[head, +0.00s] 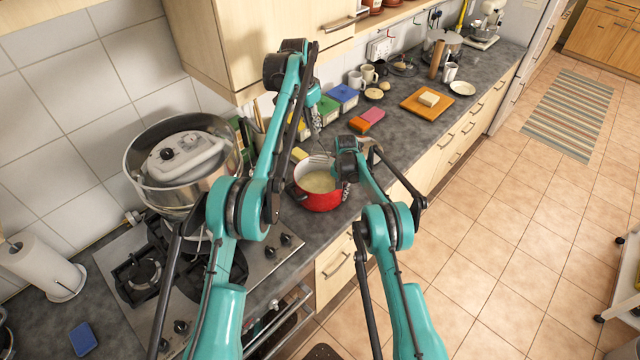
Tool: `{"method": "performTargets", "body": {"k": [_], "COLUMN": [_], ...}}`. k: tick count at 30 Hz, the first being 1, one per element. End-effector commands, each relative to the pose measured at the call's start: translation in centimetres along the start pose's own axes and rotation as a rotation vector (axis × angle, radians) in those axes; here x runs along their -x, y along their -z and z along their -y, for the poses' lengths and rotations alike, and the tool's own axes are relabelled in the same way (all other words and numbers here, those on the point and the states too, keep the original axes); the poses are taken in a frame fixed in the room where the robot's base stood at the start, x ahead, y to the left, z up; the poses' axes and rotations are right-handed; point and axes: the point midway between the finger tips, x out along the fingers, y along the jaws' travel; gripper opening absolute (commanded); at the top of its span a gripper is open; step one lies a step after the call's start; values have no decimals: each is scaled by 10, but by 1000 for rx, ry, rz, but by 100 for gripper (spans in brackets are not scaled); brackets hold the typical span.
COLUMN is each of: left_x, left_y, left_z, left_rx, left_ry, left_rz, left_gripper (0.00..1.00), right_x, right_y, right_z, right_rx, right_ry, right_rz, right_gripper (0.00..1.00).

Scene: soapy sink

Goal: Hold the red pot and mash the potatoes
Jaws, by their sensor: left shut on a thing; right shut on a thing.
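The red pot (316,201) stands on the dark worktop beside the hob. Pale yellow potato (318,182) lies inside it and looks soft; single pieces cannot be made out. My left gripper (314,112) is above and behind the pot, shut on what looks like the masher (319,134). The masher's thin shaft slopes down toward the pot, and its head cannot be made out. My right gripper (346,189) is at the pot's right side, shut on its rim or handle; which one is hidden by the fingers.
A large steel pot (205,185) stands on the hob (150,305) at the left. Colored boxes (343,97), sponges (372,115) and an orange board (412,106) lie farther along the worktop. A wall cupboard (255,40) hangs close to my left arm.

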Motion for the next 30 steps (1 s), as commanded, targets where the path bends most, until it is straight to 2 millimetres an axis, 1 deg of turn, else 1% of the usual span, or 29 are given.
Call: {"method": "performTargets", "body": {"k": [8, 9, 10, 11, 19, 22, 26, 30], "left_x": [0, 0, 0, 0, 0, 0, 0, 0], "left_y": [0, 0, 0, 0, 0, 0, 0, 0], "left_z": [0, 0, 0, 0, 0, 0, 0, 0], "left_rx": [0, 0, 0, 0, 0, 0, 0, 0], "left_ry": [0, 0, 0, 0, 0, 0, 0, 0], "left_rz": [0, 0, 0, 0, 0, 0, 0, 0], "left_gripper": [0, 0, 0, 0, 0, 0, 0, 0], "right_x": [0, 0, 0, 0, 0, 5, 23, 54], "right_y": [0, 0, 0, 0, 0, 0, 0, 0], "right_z": [0, 0, 0, 0, 0, 0, 0, 0], "right_rx": [0, 0, 0, 0, 0, 0, 0, 0], "right_ry": [0, 0, 0, 0, 0, 0, 0, 0], "right_rz": [1, 1, 1, 1, 0, 0, 0, 0], "right_gripper": [0, 19, 27, 32, 32, 32, 32, 32]}}
